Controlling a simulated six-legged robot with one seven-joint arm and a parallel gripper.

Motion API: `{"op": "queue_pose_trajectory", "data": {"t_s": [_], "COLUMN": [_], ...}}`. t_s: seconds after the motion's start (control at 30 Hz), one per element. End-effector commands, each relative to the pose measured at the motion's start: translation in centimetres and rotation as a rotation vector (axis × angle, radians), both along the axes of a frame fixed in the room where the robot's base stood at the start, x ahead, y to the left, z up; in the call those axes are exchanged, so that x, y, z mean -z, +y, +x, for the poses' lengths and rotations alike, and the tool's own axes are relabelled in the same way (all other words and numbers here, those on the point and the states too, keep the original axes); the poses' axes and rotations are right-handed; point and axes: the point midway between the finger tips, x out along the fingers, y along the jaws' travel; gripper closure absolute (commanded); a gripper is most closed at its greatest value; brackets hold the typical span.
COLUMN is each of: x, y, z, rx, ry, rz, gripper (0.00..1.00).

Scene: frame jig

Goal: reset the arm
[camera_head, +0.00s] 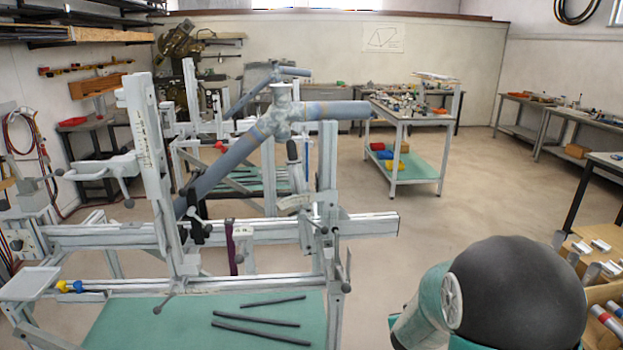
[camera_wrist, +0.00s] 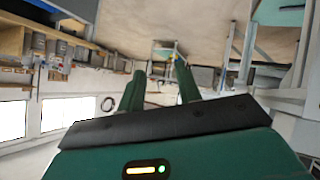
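My gripper (camera_wrist: 159,68) shows in the wrist view. Its two green fingers stand apart with a clear gap between them, and nothing is held in the gap. The wrist view is turned over, with the floor at the top and bright windows at the lower left. In the head view, a dark rounded part and a teal part of my own arm (camera_head: 515,295) fill the lower right corner. The gripper's fingers cannot be seen there.
The frame jig (camera_head: 290,232), bearing joined grey-blue tubes (camera_head: 232,160), stands at left and centre. A wooden box (camera_head: 600,300) with metal parts is at the right edge. Floor (camera_head: 450,215) between jig and right-hand benches is clear.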

Motion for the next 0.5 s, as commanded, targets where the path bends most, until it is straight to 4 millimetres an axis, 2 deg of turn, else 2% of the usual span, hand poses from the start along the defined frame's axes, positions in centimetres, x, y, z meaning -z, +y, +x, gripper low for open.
{"op": "queue_pose_trajectory", "data": {"t_s": [0.03, 0.27, 0.37, 0.5], "x": [-2.0, -8.8, -11.4, -14.5], "y": [1.1, 6.1, 7.9, 9.9], "z": [-0.3, -3.6, -6.0, -10.1], "rx": [-0.025, -0.131, -0.168, -0.204], "ry": [-0.007, 0.037, 0.071, 0.133], "rz": [0.047, 0.241, 0.303, 0.365], "gripper": [0.66, 0.66, 0.66, 0.66]}}
